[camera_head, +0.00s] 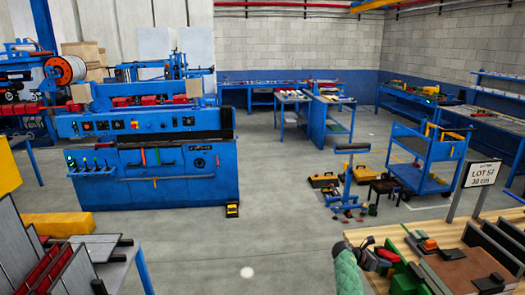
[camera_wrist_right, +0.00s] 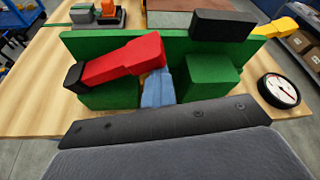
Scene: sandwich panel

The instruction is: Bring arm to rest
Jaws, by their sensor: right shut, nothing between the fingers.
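My right arm (camera_head: 347,272) comes in at the bottom of the head view, with a green sleeve-like link. My right gripper (camera_head: 368,257) is dark and sits at its end, over the left edge of the wooden bench. It is shut, and nothing shows held in it. In the right wrist view, a dark bar and a grey body fill the bottom; I cannot clearly make out the fingertips there. Just beyond them is a green fixture (camera_wrist_right: 115,97) with a red, black-ended handle (camera_wrist_right: 125,60). Whether the gripper touches it cannot be told. My left gripper is not in view.
The wooden bench (camera_head: 455,238) carries green and dark fixtures and a "LOT 57" sign (camera_head: 481,174). A round dial gauge (camera_wrist_right: 280,90) lies right of the fixture. A table with panels (camera_head: 100,248) is at lower left. A blue machine (camera_head: 150,150) stands behind.

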